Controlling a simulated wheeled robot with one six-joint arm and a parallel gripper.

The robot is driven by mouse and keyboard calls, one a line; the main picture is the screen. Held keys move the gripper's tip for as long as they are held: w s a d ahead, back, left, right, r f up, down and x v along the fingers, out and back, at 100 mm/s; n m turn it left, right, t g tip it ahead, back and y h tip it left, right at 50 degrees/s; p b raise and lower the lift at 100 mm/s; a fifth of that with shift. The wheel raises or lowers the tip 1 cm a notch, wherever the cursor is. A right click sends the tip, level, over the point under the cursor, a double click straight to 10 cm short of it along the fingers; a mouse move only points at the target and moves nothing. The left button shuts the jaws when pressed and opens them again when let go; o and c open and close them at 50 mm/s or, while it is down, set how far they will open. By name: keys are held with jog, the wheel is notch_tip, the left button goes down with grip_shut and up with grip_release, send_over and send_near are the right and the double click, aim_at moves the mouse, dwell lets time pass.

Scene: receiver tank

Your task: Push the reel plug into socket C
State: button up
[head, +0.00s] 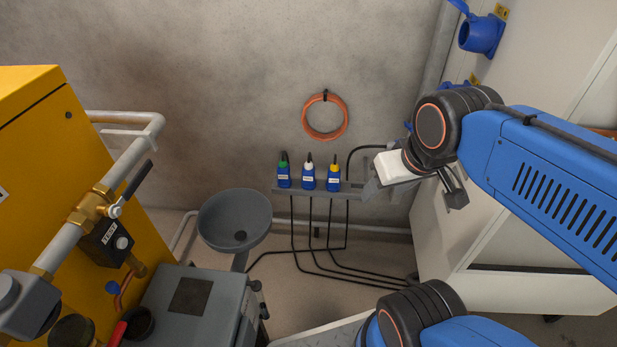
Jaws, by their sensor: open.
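My gripper (413,200) is open, in front of the right end of a grey wall rack, with no object visible between its fingers. Blue sockets sit on the pale cabinet at the right. The top socket (482,34) has its lid raised. A second one (455,85) is mostly hidden behind my arm, and a bit of blue shows lower down. Their yellow labels are too small to read, so I cannot tell which is C. I cannot identify the reel plug. Three blue connector-like pieces stand on the rack, with green (284,175), white (308,176) and yellow (334,178) markings.
Black cables run from the rack (315,190) down to the floor. An orange coil (324,116) hangs above it. A grey funnel (235,219) and grey tank (190,300) stand lower left, beside a yellow unit (45,130) with pipes and a valve.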

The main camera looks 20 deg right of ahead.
jog(key=w+a+r+m+g, duration=0.1)
jog(key=w+r+m, duration=0.1)
jog(key=w+m, duration=0.5)
jog(key=m+g, duration=0.4)
jog(key=m, duration=1.2)
send_over(309, 169)
jog(key=w, duration=0.1)
notch_tip(309, 169, down, 6)
jog(key=shift+d+f, duration=0.25)
jog(key=shift+d, duration=0.2)
jog(key=shift+w, duration=0.1)
jog(key=shift+n, duration=0.3)
notch_tip(309, 169, down, 12)
jog(key=shift+f, duration=0.1)
jog(key=shift+f, duration=0.1)
jog(key=shift+a+f, duration=0.15)
jog(key=shift+f, duration=1.15)
jog(key=shift+a+f, duration=0.15)
jog(key=shift+f, duration=1.1)
